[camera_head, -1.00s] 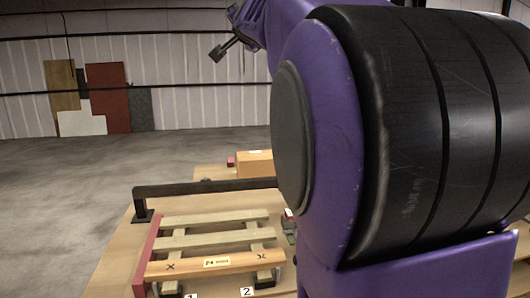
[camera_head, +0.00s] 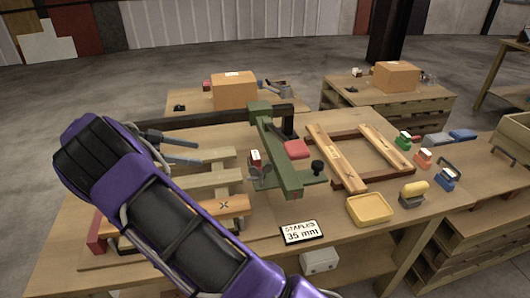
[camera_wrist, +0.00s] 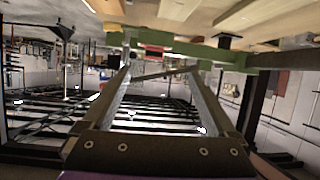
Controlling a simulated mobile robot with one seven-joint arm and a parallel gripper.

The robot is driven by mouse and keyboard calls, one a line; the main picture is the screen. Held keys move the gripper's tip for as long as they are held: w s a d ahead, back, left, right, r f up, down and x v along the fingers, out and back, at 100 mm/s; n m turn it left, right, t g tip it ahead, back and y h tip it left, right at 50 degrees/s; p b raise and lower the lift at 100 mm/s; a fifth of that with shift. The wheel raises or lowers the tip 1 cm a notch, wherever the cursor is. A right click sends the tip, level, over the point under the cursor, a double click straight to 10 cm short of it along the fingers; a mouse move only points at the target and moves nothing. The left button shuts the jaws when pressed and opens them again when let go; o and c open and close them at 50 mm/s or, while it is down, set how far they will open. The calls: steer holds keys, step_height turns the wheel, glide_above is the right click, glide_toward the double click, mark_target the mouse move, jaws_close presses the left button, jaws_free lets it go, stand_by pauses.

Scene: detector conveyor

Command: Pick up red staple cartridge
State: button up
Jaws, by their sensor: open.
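Several small red things show in the head view, and I cannot tell surely which is the red staple cartridge. A small red piece with a white label (camera_head: 255,159) stands beside the green beam, and a red-orange piece with a white label (camera_head: 422,157) sits at the right of the bench. My gripper (camera_head: 197,151) appears at the left, over the pallet slats, partly behind my arm. In the wrist view, my gripper (camera_wrist: 158,68) is open, with nothing between its fingers. The green beam (camera_wrist: 180,47) crosses beyond the fingertips, with a blurred red patch (camera_wrist: 153,50) near it.
The green beam (camera_head: 275,150) and a red pad (camera_head: 296,149) stand mid-bench. A wooden frame (camera_head: 336,157), yellow tray (camera_head: 370,209), green-handled piece (camera_head: 403,139) and blue piece (camera_head: 446,178) lie to the right. A sign (camera_head: 301,232) reads "STAPLES 35 mm".

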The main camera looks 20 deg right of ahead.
mark_target(252, 158)
steer(key=shift+m+g+h, duration=0.6)
steer(key=x, duration=0.7)
steer(key=p+x, duration=0.1)
steer(key=x, duration=0.5)
steer(key=shift+s+d+f, duration=0.25)
steer(key=shift+f, duration=0.1)
steer(key=x, duration=0.3)
steer(key=p+x, duration=0.1)
steer(key=shift+w+d+r, duration=0.1)
steer(key=shift+d+r, duration=0.2)
steer(key=shift+d, duration=0.1)
steer(key=shift+d+f, duration=0.15)
steer(key=shift+d, duration=0.2)
jaws_close()
